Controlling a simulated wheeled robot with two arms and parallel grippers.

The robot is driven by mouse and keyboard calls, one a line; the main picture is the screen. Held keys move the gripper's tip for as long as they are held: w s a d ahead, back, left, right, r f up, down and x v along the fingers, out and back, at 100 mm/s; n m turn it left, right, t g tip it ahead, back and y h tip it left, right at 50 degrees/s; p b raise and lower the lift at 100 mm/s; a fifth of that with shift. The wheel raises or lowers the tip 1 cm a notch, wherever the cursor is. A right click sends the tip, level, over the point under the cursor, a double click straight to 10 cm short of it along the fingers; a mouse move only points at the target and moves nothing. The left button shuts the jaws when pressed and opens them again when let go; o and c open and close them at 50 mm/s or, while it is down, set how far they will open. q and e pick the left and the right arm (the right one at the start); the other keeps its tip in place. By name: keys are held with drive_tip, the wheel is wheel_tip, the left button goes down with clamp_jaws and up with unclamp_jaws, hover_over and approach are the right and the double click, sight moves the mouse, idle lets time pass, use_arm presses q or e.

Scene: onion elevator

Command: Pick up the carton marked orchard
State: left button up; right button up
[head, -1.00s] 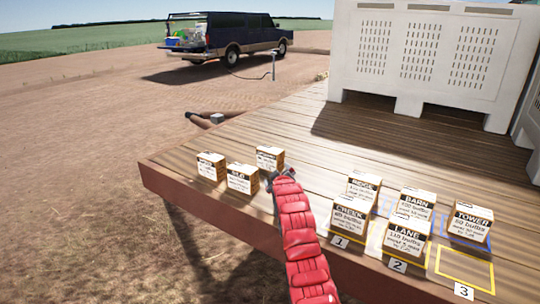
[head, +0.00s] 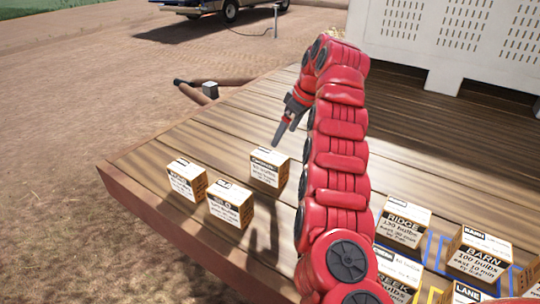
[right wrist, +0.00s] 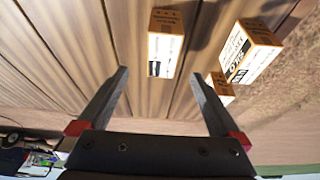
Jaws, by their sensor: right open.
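Three small white-and-brown cartons stand together on the left of the wooden deck. One reads SILO (head: 230,204). To its left is a left-hand carton (head: 186,179) and behind it a back carton (head: 269,168); I cannot read either name, so I cannot tell which is orchard. My right gripper (head: 277,142) is open and empty, above and just behind the back carton. In the right wrist view one carton (right wrist: 165,43) lies beyond and between the two open fingers (right wrist: 160,85), and the SILO carton (right wrist: 247,52) is to its right. My left gripper is not in view.
A large white bin (head: 400,35) stands behind. The deck's edge (head: 150,205) runs along the left front.

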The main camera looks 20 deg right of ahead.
sight(273, 156)
drive_tip(key=shift+a+f, duration=0.1)
drive_tip(key=shift+f, duration=0.15)
drive_tip(key=p+x, duration=0.1)
drive_tip(key=x, duration=0.2)
drive_tip(key=shift+a+f+p, duration=0.2)
drive_tip(key=shift+f+p, duration=0.15)
drive_tip(key=shift+p, duration=0.05)
drive_tip(key=shift+w+d+f+b, duration=0.15)
drive_tip(key=shift+f+b, duration=0.25)
drive_tip(key=shift+f, duration=0.05)
drive_tip(key=shift+b+x, duration=0.45)
drive_tip(key=shift+x, duration=0.45)
drive_tip(key=x, duration=0.1)
drive_tip(key=p+x, duration=0.2)
drive_tip(key=x, duration=0.1)
drive_tip(key=shift+a+r, duration=0.1)
drive_tip(key=shift+a, duration=0.15)
drive_tip(key=shift+f, duration=0.35)
drive_tip(key=shift+w+a+f+p, duration=0.2)
drive_tip(key=shift+f+p, duration=0.15)
drive_tip(key=shift+p, duration=0.15)
drive_tip(key=p+x, duration=0.2)
drive_tip(key=x, duration=0.2)
drive_tip(key=shift+f, duration=0.3)
drive_tip(key=shift+w, duration=0.1)
drive_tip(key=shift+f+b, duration=0.2)
drive_tip(key=shift+b, duration=0.1)
clamp_jaws()
